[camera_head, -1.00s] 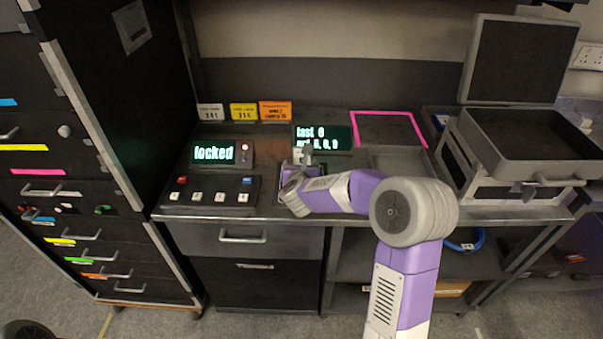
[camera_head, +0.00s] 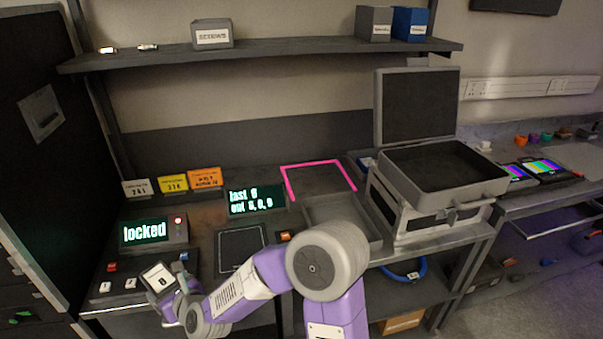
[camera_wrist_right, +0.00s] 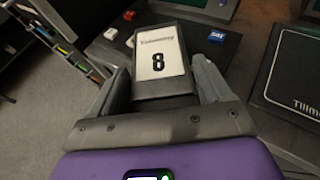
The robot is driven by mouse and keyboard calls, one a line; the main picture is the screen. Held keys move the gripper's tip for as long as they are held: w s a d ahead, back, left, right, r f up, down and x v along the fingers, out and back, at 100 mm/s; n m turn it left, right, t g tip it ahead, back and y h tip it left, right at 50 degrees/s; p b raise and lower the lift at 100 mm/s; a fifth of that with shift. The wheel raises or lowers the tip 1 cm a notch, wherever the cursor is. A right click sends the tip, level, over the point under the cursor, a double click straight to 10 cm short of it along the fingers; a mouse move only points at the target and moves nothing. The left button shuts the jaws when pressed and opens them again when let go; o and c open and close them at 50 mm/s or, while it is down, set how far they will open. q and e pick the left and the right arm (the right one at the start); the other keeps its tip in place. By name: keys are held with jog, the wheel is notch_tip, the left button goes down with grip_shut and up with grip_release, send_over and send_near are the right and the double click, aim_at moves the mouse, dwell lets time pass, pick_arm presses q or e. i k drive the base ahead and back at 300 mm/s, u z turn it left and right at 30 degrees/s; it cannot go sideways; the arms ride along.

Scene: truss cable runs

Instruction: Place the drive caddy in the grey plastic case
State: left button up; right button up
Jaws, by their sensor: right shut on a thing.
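The drive caddy (camera_head: 158,277) is a small dark block with a white label; the label reads 8 in the wrist view (camera_wrist_right: 162,55). My right gripper (camera_head: 168,292) is shut on it and holds it tilted over the left front of the bench, by the button panel. In the wrist view the caddy sits between the two grey fingers of the right gripper (camera_wrist_right: 163,88). The grey plastic case (camera_head: 428,200) stands at the right with its lid up; its visible inside looks dark and empty. My left gripper is not in view.
The grey case rests on a silver case (camera_head: 400,218). A shallow grey tray (camera_head: 345,222), a pink-outlined area (camera_head: 320,181) and a dark pad (camera_head: 240,248) lie between. The "locked" display (camera_head: 155,232) stands behind the button panel. A shelf (camera_head: 270,55) runs above.

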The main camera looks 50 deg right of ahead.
aim_at(435, 172)
jog(key=u, duration=0.05)
jog(key=k, duration=1.25)
jog(key=z, duration=1.45)
jog(key=i, duration=0.5)
jog(key=u, duration=0.05)
